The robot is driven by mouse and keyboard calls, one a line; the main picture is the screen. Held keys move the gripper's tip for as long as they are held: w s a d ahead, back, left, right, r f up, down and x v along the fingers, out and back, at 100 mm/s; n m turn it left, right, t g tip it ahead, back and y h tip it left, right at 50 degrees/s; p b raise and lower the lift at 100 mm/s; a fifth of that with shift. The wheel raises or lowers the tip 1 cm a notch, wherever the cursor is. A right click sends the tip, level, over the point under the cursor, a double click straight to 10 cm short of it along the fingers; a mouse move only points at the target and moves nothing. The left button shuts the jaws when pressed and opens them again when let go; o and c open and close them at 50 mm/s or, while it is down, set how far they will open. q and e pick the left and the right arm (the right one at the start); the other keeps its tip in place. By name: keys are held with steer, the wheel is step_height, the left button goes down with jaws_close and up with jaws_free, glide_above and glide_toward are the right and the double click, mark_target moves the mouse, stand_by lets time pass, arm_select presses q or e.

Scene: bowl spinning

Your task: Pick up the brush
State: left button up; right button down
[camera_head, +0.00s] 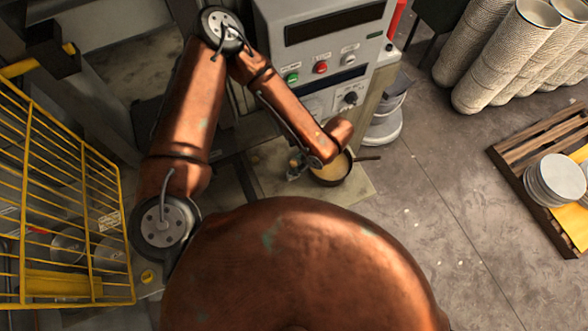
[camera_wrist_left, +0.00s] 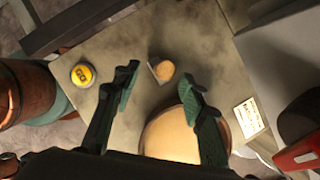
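My left gripper (camera_wrist_left: 160,92) is open in the left wrist view, with its two dark green fingers spread apart and nothing clearly held. A small tan rounded piece with a grey edge, possibly the brush (camera_wrist_left: 162,70), lies on the worktop beyond and between the fingertips. I cannot make out its full shape. A round bowl or pan with tan contents (camera_wrist_left: 172,138) lies beneath the fingers, partly hidden by the right one. In the head view the dark pan (camera_head: 332,171) sits just below my left wrist, with a dark handle-like bar to its right. My right gripper is not in view.
The worktop (camera_head: 352,194) is mostly hidden by my body. A yellow button (camera_wrist_left: 82,75) sits on it. A grey control machine (camera_head: 320,60) stands behind. A yellow wire cage (camera_head: 60,200) is at left; a wooden pallet with plates (camera_head: 515,160) is at right.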

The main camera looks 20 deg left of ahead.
arm_select(q)
steer(key=x, duration=0.4)
steer(key=p+x, duration=0.1)
steer(key=x, duration=0.1)
steer(key=shift+w+d+f, duration=0.2)
steer(key=shift+w+f, duration=0.15)
steer(key=shift+f, duration=0.1)
steer(key=shift+c, duration=0.4)
jaws_close()
